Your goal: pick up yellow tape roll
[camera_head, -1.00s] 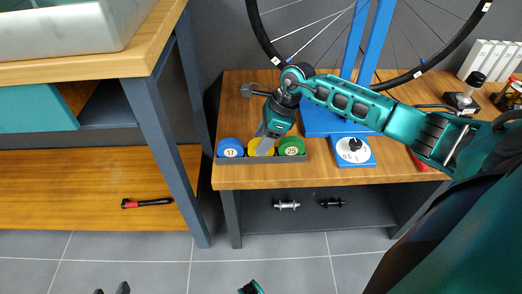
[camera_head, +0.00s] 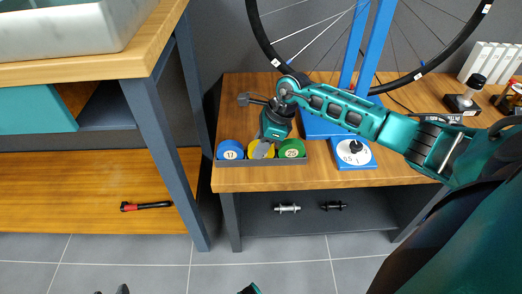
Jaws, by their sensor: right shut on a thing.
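The yellow tape roll (camera_head: 267,153) sits in the middle of a grey tray (camera_head: 232,162) at the front left of the wooden bench. A blue roll (camera_head: 230,149) marked 17 is on its left and a green roll (camera_head: 292,149) on its right. My right gripper (camera_head: 262,153) points down at the yellow roll and is shut on it. The fingers hide part of the roll. I cannot tell whether the roll has left the tray floor. A small teal part of my left arm (camera_head: 250,289) shows at the bottom edge; its jaws cannot be made out.
A blue wheel stand (camera_head: 326,124) with a dial plate (camera_head: 353,154) is right of the tray, under a large wheel (camera_head: 264,42). Two hubs (camera_head: 287,208) lie on the shelf below. A metal basin (camera_head: 60,30) stands on the left bench. The right arm spans the bench.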

